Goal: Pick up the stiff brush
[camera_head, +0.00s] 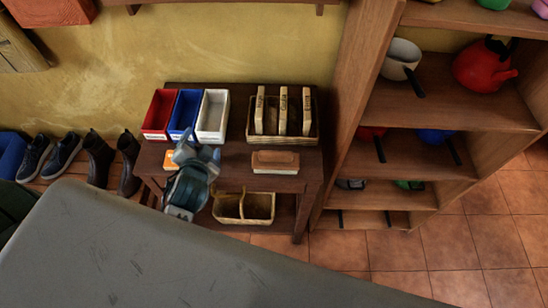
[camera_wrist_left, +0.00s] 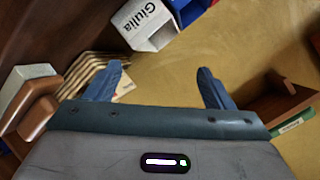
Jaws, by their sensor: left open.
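A brush with a brown wooden body and a paler tan part (camera_head: 275,161) lies on the dark wooden table, in front of the basket of tan upright pieces. In the left wrist view a brown and whitish block, which looks like this brush (camera_wrist_left: 38,103), lies at the left edge, outside the jaws. My left gripper (camera_head: 197,154) is over the table's left front part, left of the brush and apart from it. In the left wrist view its blue fingers (camera_wrist_left: 158,82) are spread with nothing held between them. A small orange item (camera_head: 168,160) is partly hidden behind it. My right gripper is not in view.
Red (camera_head: 160,112), blue (camera_head: 185,112) and white (camera_head: 213,114) bins stand at the back left of the table. A wicker basket (camera_head: 283,135) with tan upright pieces is at the back right. Another basket (camera_head: 244,208) sits below. Tall shelves (camera_head: 350,110) stand to the right.

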